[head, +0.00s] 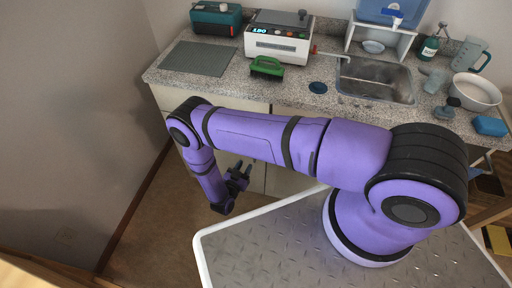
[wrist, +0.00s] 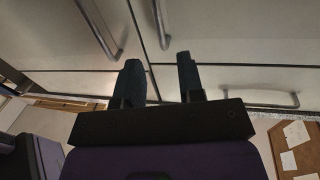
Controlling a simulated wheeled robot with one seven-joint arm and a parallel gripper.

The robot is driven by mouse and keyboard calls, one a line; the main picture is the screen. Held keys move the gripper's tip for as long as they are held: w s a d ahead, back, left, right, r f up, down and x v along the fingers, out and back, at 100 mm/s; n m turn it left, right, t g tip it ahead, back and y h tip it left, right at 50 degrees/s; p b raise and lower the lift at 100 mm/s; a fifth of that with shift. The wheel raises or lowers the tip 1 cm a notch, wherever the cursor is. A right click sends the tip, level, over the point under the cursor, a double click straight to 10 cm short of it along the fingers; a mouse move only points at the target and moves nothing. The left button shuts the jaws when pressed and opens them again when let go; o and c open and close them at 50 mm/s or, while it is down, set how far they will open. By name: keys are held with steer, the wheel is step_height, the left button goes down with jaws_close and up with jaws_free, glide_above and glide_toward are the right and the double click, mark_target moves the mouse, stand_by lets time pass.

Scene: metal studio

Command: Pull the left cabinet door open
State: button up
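The cabinet front (head: 288,180) is pale and stands below the counter, partly hidden by my arm in the head view. In the wrist view two door panels meet at a narrow seam. One bar handle (wrist: 101,32) is on the picture-left panel and another bar handle (wrist: 161,24) is just right of the seam. Both doors look shut. The wrist view seems upside down, with the counter edge low. My gripper (head: 242,169) is in front of the cabinet. In the wrist view its fingers (wrist: 160,76) are apart and empty, and the handle near the seam shows beyond their gap; contact is not visible.
A horizontal bar handle (wrist: 262,99) is on a panel near the counter edge. The granite counter (head: 225,82) holds a sink (head: 375,80), a white device (head: 278,42) and a green brush-like thing (head: 267,66). Bare floor (head: 165,215) lies left of my gripper, with a grey wall beyond.

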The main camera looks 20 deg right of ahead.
steer(key=x, duration=0.9)
steer(key=shift+w+d, duration=0.2)
steer(key=shift+w, duration=0.05)
steer(key=shift+c, duration=0.2)
jaws_close()
